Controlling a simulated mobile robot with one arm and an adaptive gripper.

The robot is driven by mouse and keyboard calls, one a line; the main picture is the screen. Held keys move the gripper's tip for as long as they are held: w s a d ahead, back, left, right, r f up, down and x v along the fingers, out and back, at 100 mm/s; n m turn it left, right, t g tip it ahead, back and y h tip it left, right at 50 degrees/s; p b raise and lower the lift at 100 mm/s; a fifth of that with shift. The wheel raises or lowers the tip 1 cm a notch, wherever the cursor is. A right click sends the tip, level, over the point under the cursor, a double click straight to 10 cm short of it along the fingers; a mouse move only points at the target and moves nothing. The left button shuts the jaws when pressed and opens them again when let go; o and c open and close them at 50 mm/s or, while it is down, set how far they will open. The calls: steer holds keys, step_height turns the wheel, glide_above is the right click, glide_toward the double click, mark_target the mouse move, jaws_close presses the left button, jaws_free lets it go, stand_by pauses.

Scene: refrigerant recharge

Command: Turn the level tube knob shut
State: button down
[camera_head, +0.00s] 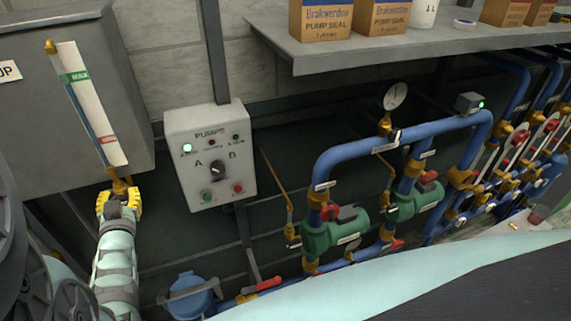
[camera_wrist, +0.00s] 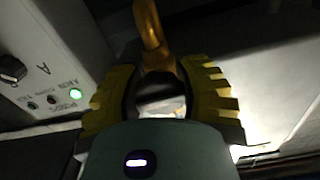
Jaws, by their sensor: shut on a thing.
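The level tube (camera_head: 91,105) is a slim gauge with a white scale, a green MAX mark and a red lower mark, on the front of the grey tank at left. A brass fitting (camera_head: 119,182) is at its bottom end. My gripper (camera_head: 119,202) is at that fitting, its yellow fingers closed around the level tube knob. In the wrist view my gripper (camera_wrist: 160,98) has one finger on each side of the knob, below a brass pipe (camera_wrist: 151,35). The knob is mostly hidden by the fingers, so its turn angle cannot be told.
The grey tank (camera_head: 60,150) is just behind my gripper. A pump control box (camera_head: 210,155) with a lit green lamp stands to the right. Blue pipes (camera_head: 350,153) and green pumps (camera_head: 333,233) are farther right. A shelf (camera_head: 330,57) with boxes hangs above.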

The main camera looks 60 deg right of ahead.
steer(key=shift+d+f+m+b, duration=0.1)
steer(key=shift+m+b, duration=0.2)
steer(key=shift+b, duration=0.45)
steer(key=shift+r, duration=0.2)
steer(key=shift+c, duration=2.3)
jaws_free()
steer(key=shift+f, duration=0.1)
steer(key=shift+s, duration=0.1)
steer(key=v, duration=1.2)
